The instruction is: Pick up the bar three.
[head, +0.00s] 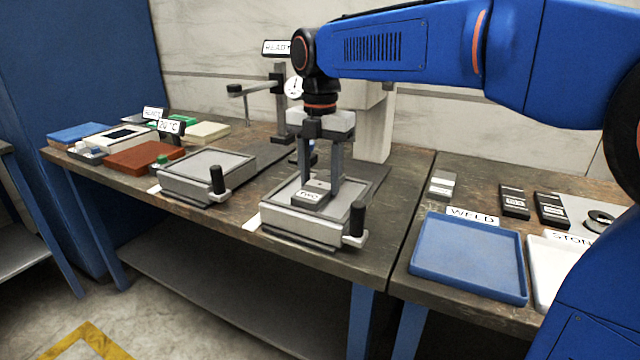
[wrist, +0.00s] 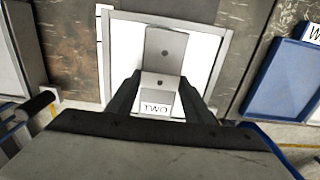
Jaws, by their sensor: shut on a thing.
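My gripper (head: 320,182) points straight down over the right-hand clamp fixture (head: 349,208) on the left bench. Its fingers are shut on a grey bar labelled TWO (head: 310,196), at the fixture's flat top. The bar also shows in the wrist view (wrist: 158,97), between the fingers (wrist: 160,82). A grey piece with a dark hole (wrist: 166,45) lies beyond it; I cannot tell whether it is a separate bar. On the right bench lie a grey labelled bar (head: 442,186) and two dark labelled bars (head: 514,202) (head: 551,211). No label reading THREE is legible.
A second clamp fixture (head: 207,172) stands to the left. A blue tray (head: 468,258) by a WELD sign and a white tray (head: 550,270) lie on the right bench. A grey column (head: 374,130) stands close behind my gripper. Upright handles flank the fixtures.

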